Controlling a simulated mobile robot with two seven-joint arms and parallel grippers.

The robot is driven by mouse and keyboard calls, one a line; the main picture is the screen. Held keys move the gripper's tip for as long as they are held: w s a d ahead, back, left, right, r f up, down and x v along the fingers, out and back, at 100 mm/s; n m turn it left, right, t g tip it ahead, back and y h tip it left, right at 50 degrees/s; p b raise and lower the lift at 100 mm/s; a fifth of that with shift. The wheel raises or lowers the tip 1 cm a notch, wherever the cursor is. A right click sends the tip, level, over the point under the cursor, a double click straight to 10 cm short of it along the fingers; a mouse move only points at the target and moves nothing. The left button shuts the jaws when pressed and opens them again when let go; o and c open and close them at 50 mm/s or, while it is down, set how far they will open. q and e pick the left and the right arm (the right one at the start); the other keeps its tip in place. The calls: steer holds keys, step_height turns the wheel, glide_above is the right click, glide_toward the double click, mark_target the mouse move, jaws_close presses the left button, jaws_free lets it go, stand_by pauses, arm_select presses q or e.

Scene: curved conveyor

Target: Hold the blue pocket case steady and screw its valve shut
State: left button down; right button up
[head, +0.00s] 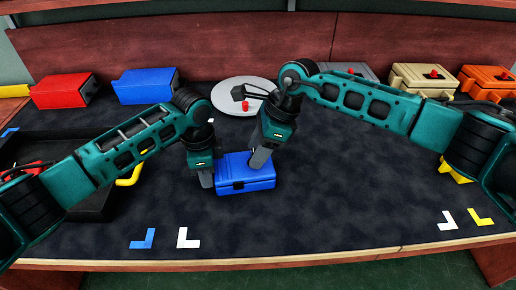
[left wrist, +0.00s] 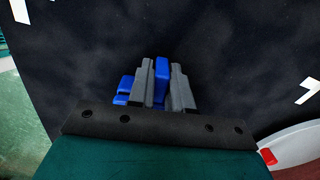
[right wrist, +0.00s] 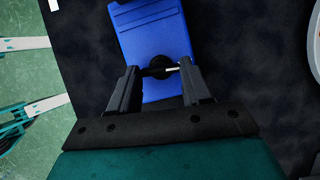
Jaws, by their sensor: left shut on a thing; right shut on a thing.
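The blue pocket case (head: 246,180) lies on the dark table top, near the middle of the head view. My left gripper (head: 207,180) is at the case's left end, shut on a blue part of the case (left wrist: 161,80) that shows between its fingers in the left wrist view. My right gripper (head: 262,158) comes down over the case's right side. In the right wrist view its fingers are shut on the small dark valve (right wrist: 160,69) with a light stem, against the blue case (right wrist: 150,30). The fingers hide the valve in the head view.
A round grey plate (head: 232,93) with red pieces stands behind the arms. A red case (head: 60,91) and another blue case (head: 145,87) stand back left; beige (head: 422,80) and orange (head: 487,80) cases stand back right. A black tray (head: 95,200) is at left.

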steer(key=shift+n, duration=0.6)
steer(key=shift+w+g, duration=0.1)
steer(key=shift+g, duration=0.2)
steer(key=o, duration=1.1)
steer(key=shift+c, duration=0.2)
steer(key=v, duration=1.2)
arm_select(q)
steer(key=c, duration=1)
jaws_free()
